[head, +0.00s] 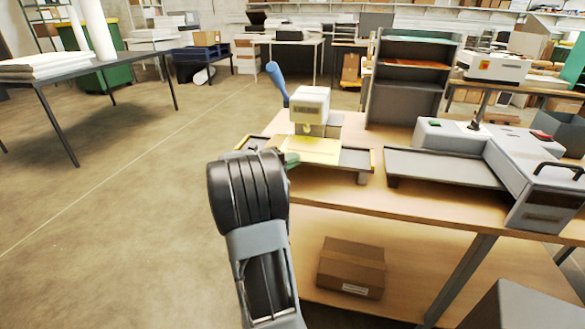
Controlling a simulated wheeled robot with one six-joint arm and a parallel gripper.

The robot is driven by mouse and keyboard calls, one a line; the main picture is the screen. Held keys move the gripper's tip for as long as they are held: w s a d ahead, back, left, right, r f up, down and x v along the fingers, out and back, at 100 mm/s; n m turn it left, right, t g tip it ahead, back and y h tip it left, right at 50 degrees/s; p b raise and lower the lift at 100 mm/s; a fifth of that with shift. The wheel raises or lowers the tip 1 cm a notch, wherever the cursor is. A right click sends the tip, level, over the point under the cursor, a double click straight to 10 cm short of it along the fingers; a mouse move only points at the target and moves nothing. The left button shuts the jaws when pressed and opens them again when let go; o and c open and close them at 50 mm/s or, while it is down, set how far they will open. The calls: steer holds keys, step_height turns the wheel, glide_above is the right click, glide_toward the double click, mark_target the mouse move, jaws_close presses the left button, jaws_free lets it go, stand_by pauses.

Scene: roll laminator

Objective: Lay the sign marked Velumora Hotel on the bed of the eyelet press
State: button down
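The eyelet press (309,106) stands on the wooden bench, with a pale head and a raised blue lever. A pale yellow sheet (312,152) lies flat on its bed (355,160), under the head. It looks like a sign, but no lettering on it can be read, so I cannot tell whether it is the Velumora Hotel one. My gripper (279,156) is at the front left edge of the bed, close to the sheet. My own dark wrist hides most of it, including the fingers. A small greenish patch shows beside it. I cannot tell whether it touches the sheet.
A grey rack (405,100) with an orange-brown panel on a shelf stands behind the press. The roll laminator (510,165) with its grey feed tray (440,167) is to the right. A cardboard box (351,267) sits on the lower shelf. The floor at left is clear.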

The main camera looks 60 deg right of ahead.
step_height(320, 180, down, 2)
steer(key=shift+f, duration=0.25)
steer(key=shift+w+d+f, duration=0.1)
steer(key=shift+d+f, duration=0.1)
steer(key=shift+f, duration=0.05)
steer(key=shift+f, duration=0.15)
steer(key=c, duration=1.3)
jaws_free()
